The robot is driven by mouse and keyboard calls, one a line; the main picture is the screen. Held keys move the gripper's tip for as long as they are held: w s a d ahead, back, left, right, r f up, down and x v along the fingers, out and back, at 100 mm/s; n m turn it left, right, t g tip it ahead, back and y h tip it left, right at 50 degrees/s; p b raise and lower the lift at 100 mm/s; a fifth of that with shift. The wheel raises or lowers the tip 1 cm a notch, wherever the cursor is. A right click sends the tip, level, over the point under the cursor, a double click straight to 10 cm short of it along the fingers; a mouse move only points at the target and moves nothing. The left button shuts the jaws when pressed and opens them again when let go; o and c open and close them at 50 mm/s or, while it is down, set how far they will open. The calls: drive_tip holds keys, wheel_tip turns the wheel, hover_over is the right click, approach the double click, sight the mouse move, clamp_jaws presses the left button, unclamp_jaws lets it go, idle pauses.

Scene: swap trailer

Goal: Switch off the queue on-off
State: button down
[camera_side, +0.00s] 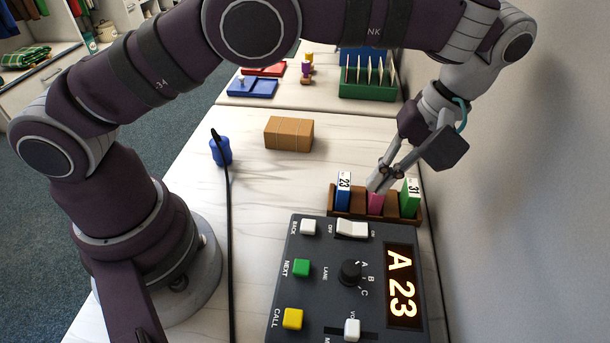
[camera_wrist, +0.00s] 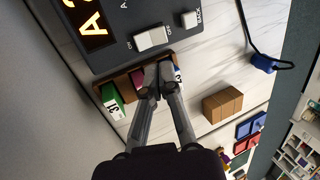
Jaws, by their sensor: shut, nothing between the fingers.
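The grey queue control panel (camera_side: 335,268) lies on the table, and its display (camera_side: 402,285) is lit with "A 23". The white on-off rocker switch (camera_side: 352,228) is near the panel's far edge, marked OFF on its left and ON on its right. It also shows in the wrist view (camera_wrist: 150,38). Which side of the rocker is pressed I cannot tell for sure. My gripper (camera_side: 376,186) is shut and empty, above the wooden ticket rack just beyond the panel. In the wrist view, its fingertips (camera_wrist: 165,70) are apart from the switch.
The wooden rack (camera_side: 417,217) holds blue, pink and green blocks close to my fingers. The panel also has a BACK button (camera_side: 308,227), green NEXT button (camera_side: 301,268), yellow CALL button (camera_side: 292,318) and black lane knob (camera_side: 350,272). A cardboard box (camera_side: 289,133) stands behind; a wall is at right.

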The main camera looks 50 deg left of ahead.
sight(355, 226)
drive_tip(key=x, duration=0.8)
drive_tip(key=shift+s+a+f, duration=0.15)
drive_tip(key=shift+w+d, duration=0.6)
idle(0.4)
drive_tip(key=v, duration=1)
